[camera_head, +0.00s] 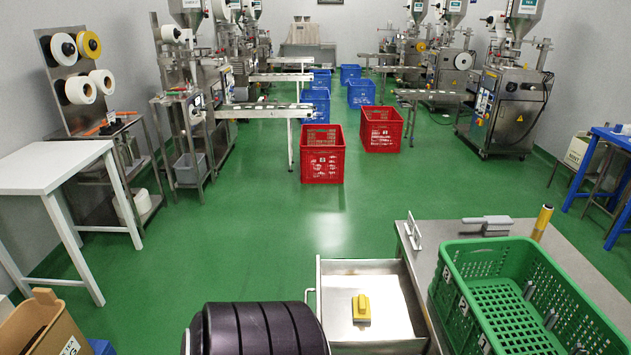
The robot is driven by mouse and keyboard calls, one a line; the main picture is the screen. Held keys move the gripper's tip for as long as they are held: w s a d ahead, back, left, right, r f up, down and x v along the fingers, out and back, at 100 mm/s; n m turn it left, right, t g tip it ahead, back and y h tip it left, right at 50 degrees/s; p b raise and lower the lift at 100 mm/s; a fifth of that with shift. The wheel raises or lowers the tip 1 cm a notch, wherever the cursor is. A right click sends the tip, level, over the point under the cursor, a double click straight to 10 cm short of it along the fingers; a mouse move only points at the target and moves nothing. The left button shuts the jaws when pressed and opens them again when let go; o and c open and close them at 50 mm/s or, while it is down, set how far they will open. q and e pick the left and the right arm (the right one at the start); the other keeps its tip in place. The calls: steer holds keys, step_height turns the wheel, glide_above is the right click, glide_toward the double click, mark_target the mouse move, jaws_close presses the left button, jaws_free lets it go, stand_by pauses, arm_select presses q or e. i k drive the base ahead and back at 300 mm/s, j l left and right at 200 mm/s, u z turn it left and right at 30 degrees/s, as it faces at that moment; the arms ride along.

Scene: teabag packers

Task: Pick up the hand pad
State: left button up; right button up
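A yellow block with a raised grip on top (361,309), which looks like the hand pad, lies in an open, shallow metal drawer (405,300) at the bottom centre. The drawer sticks out from the left side of a steel table (427,262), with its handle at the left. Nothing covers the pad and bare drawer floor surrounds it. Neither of my grippers shows in the head view.
A green crate (455,255) stands on the steel table, with a grey handled tool (488,224) and a yellow cylinder (542,222) behind it. A brown box (45,325) is at bottom left. Red crates (322,155) stand on the open green floor (250,230) ahead.

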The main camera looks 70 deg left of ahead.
mark_target(361, 310)
steer(key=u, duration=1.85)
steer(key=i+j+z, duration=0.15)
steer(key=j+z, duration=0.2)
steer(key=i+j+z, duration=0.1)
steer(key=j+z, duration=0.6)
steer(key=i+l, duration=0.05)
